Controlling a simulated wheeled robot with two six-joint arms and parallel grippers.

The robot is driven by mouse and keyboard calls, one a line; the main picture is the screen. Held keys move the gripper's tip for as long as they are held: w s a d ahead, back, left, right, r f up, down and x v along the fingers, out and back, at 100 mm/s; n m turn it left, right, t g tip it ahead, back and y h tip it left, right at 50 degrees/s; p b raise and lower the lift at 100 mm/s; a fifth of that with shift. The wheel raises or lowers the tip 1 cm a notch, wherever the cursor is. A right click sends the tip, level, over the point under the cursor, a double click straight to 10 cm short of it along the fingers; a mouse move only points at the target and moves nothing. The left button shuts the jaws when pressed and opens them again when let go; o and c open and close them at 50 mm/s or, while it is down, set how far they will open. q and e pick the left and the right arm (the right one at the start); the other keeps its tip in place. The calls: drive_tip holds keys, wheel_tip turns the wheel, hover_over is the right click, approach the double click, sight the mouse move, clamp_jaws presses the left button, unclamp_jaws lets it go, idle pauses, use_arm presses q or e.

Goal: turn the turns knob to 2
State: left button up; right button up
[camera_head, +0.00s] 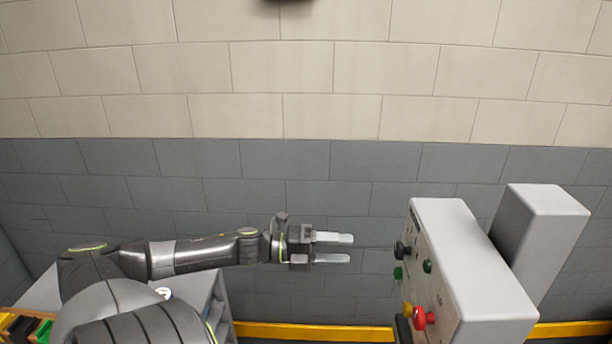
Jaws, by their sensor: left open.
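The control panel (476,290) is a light grey box at the right, with its front face turned to the left and seen at a steep angle. A black knob (401,250) sticks out near the top of that face. Whether it is the turns knob, and its setting, cannot be read from here. My left gripper (342,249) is open and empty, with its two pale fingers pointing right toward the black knob. A gap remains between the fingertips and the knob. My right gripper is not in view.
Below the black knob are a green button (398,273), a dark green knob (428,266), a yellow piece (407,310) and a red knob (424,318). A grey post (540,235) stands behind the panel. A shelf unit (215,305) is at the lower left.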

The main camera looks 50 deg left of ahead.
use_arm(q)
drive_tip(key=p+v, duration=0.1)
drive_tip(key=v, duration=0.5)
drive_tip(key=shift+s+a+p, duration=0.2)
drive_tip(key=shift+s+p, duration=0.05)
drive_tip(key=shift+p, duration=0.05)
idle(0.3)
